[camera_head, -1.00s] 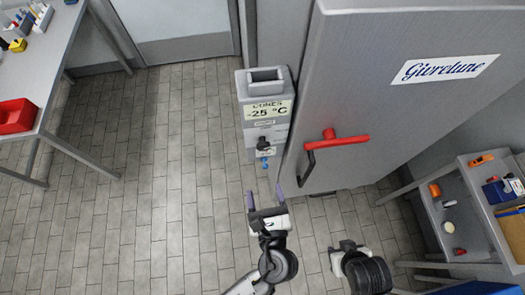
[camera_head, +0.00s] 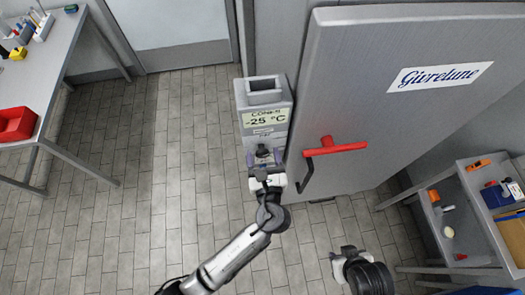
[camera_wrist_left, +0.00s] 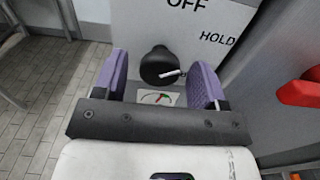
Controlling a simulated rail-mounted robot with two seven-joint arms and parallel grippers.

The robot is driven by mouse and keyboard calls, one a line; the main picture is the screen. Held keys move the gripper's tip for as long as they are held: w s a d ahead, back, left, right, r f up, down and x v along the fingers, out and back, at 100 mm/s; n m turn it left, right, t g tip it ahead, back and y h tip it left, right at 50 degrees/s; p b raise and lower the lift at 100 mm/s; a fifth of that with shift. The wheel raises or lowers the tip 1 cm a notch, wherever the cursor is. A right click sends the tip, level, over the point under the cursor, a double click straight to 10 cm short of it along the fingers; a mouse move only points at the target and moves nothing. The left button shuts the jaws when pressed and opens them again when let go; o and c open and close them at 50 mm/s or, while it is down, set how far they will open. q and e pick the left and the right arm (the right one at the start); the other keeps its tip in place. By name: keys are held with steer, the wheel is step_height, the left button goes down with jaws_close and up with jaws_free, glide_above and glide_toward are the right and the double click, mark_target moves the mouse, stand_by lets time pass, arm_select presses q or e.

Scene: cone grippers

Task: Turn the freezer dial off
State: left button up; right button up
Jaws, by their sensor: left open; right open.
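The freezer dial is a black knob (camera_head: 262,149) on the front of a grey control box (camera_head: 243,100) reading "-25 °C". In the left wrist view the knob (camera_wrist_left: 157,62) has a white pointer mark aimed right, slightly upward. The label "OFF" (camera_wrist_left: 187,4) is above it and "HOLD" (camera_wrist_left: 217,40) is at upper right. My left gripper (camera_head: 264,158) is open, its purple fingers on either side of the knob; in the left wrist view both fingers (camera_wrist_left: 162,62) appear apart from it. My right gripper (camera_head: 348,252) is low right of centre, away from the dial.
The freezer door (camera_head: 400,120) with its red handle (camera_head: 335,147) stands just right of the box. A shelf cart (camera_head: 470,215) with tools is at right. A table with a red bin (camera_head: 16,124) is at left. The tiled floor (camera_head: 150,190) between is clear.

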arm_select(q)
steer(key=shift+w+a, duration=0.1)
steer(key=shift+w, duration=0.45)
steer(key=c, duration=0.9)
